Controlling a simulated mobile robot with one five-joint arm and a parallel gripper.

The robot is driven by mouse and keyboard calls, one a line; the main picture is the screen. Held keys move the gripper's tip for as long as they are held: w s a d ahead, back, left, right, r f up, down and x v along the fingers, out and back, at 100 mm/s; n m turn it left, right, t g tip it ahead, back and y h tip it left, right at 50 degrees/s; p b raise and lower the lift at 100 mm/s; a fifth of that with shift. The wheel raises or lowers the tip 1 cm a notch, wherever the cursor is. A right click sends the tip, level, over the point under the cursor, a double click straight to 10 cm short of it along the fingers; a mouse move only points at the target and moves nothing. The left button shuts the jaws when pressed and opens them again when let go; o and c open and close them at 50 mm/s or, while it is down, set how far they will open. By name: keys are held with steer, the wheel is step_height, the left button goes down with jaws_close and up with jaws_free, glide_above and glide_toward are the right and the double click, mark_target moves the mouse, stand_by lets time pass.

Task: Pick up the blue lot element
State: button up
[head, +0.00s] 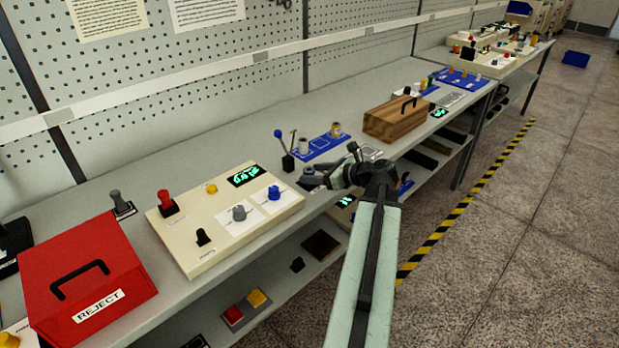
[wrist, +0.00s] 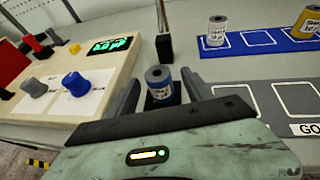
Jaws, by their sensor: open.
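A small spool with a grey top, a white label and blue bands (wrist: 160,84) stands upright between the fingers of my gripper (wrist: 160,77) in the wrist view. I take it as the blue lot element. My gripper is open, with one finger on each side of the spool; whether they touch it I cannot tell. In the head view my gripper (head: 312,179) is low over the bench's front edge, right of the cream control panel (head: 185,246), and the spool is hard to make out there.
A blue tray (head: 322,150) behind holds a grey-white spool (wrist: 217,31) and a yellow-banded spool (wrist: 309,20). A black-based post (wrist: 163,46) stands just behind the held-between spool. A wooden box (head: 393,119) is to the right; a red reject box (head: 88,275) is at left.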

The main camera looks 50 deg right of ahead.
steer(key=b+x, duration=0.1)
steer(key=x, duration=0.4)
steer(key=shift+w+a+r+b, duration=0.1)
steer(key=shift+b, duration=0.25)
jaws_close()
steer(key=shift+r+p, duration=0.5)
step_height(320, 180, up, 3)
steer(key=p, duration=0.3)
steer(key=s+d, duration=0.2)
steer(key=s, duration=0.2)
steer(key=s+d, duration=0.3)
steer(key=s, duration=0.1)
steer(key=s+d+r+p, duration=0.1)
steer(key=s+d, duration=0.2)
steer(key=s, duration=0.1)
steer(key=shift+s+d, duration=0.25)
steer(key=shift+s, duration=0.1)
steer(key=shift+s+d, duration=0.2)
steer(key=shift+s, duration=0.25)
